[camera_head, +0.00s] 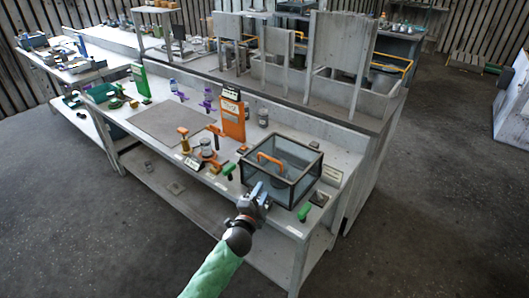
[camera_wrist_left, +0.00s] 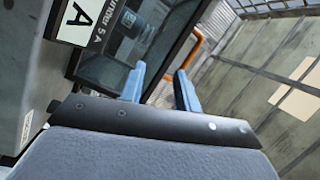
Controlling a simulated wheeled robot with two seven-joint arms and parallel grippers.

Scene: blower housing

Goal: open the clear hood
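The clear hood (camera_head: 280,167) is a see-through box with dark edges on the right part of the workbench. It looks closed. An orange handle (camera_head: 271,159) shows on it, and an orange bar also shows in the left wrist view (camera_wrist_left: 187,56) beyond the fingers. My left gripper (camera_head: 257,189) is at the hood's front left side. In the left wrist view its two blue fingers (camera_wrist_left: 159,90) stand apart with nothing between them. The handle lies farther off, and the fingers appear not to touch it. My right gripper is not in view.
A green-handled item (camera_head: 304,212) and a small dark block (camera_head: 319,199) lie at the bench's right front. An orange board (camera_head: 233,122) stands behind, left of the hood. A grey mat (camera_head: 161,121) lies farther left. Open floor surrounds the bench front.

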